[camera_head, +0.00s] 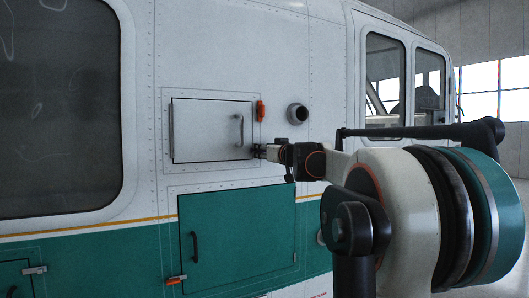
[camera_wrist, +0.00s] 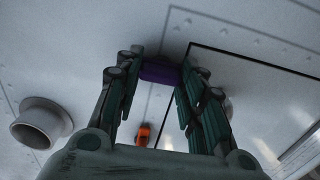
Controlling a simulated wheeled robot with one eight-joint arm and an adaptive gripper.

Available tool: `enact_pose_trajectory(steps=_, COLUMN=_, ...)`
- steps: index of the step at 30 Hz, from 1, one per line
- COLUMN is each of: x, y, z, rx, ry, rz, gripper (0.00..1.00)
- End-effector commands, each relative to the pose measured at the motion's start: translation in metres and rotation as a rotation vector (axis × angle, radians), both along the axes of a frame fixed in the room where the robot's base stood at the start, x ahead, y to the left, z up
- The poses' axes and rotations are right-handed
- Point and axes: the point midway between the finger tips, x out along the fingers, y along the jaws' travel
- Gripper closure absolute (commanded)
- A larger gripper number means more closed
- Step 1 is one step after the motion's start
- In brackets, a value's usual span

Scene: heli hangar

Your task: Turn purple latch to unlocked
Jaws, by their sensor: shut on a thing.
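The purple latch (camera_wrist: 160,72) sits between my fingertips in the wrist view, beside the edge of the white panel. My gripper (camera_wrist: 160,75) is shut on it, with a finger at each end. In the head view my gripper (camera_head: 260,151) reaches the lower right edge of the white panel (camera_head: 205,135), which has a vertical handle. There the gripper hides the purple latch. I cannot tell from these frames how far the latch is turned.
An orange latch (camera_head: 261,111) is above my gripper at the panel's upper right; it also shows in the wrist view (camera_wrist: 143,134). A round port (camera_head: 297,113) sticks out to the right. A green door (camera_head: 238,232) with a dark handle lies below. Another orange-tipped latch (camera_head: 176,280) is at its lower left.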

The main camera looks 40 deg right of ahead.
Motion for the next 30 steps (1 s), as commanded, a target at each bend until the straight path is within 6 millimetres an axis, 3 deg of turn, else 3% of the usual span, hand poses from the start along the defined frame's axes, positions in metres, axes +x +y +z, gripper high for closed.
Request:
enact_pose_trajectory(steps=11, x=0.0, y=-0.0004, z=0.0002, rx=0.164, ry=-0.04, rz=0.0, gripper=0.87)
enact_pose_trajectory(steps=30, x=-0.0003, y=-0.0013, z=-0.0001, rx=0.745, ry=-0.179, rz=0.0, gripper=0.87)
